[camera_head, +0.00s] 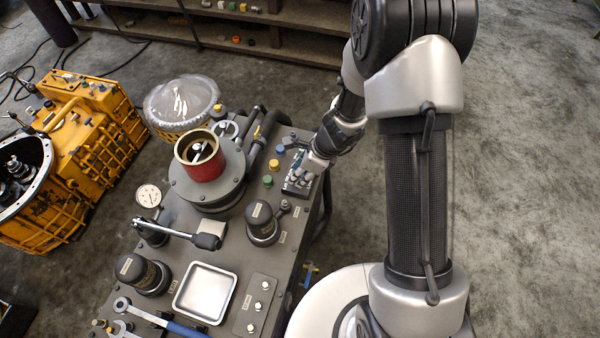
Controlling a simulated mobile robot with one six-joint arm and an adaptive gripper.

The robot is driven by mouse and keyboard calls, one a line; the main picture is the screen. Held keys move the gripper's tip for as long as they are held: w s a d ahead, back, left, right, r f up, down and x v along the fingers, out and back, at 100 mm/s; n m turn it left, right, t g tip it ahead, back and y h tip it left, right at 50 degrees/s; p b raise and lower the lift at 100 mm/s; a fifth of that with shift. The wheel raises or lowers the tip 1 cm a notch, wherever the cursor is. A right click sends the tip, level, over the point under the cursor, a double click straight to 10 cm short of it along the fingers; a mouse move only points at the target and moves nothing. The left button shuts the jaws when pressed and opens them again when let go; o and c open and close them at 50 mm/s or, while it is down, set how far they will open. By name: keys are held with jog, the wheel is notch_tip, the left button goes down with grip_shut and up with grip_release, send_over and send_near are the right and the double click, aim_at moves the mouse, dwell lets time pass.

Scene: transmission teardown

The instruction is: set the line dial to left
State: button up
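My gripper (301,177) reaches down from the upper right to the right edge of the grey bench (250,235). Its fingertips are at or just above a small dark block there. The fingers are small and blend with that block, so I cannot tell whether they are open, shut or touching it. I cannot make out which part is the line dial or which way it points; it may be hidden under my gripper. A round white gauge (148,195) stands at the bench's left side.
A red cup-like part (201,160) stands on a round flange. A metal tray (206,292) and a blue-handled wrench (160,318) lie in front. The floor to the right is clear.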

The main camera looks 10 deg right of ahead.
grip_shut()
dwell(0.3)
jog(key=shift+s+n+p, duration=0.1)
jog(key=shift+n+p, duration=0.2)
jog(key=shift+p, duration=0.05)
jog(key=n+g+p, duration=0.1)
jog(key=n+p, duration=0.1)
jog(key=n, duration=0.1)
jog(key=shift+n+g+y+p, duration=0.3)
jog(key=shift+p, duration=0.1)
jog(key=n+g+p, duration=0.1)
jog(key=n, duration=0.3)
jog(key=shift+f+n+g, duration=0.1)
jog(key=shift+n+g, duration=0.2)
jog(key=shift+g, duration=0.1)
grip_release()
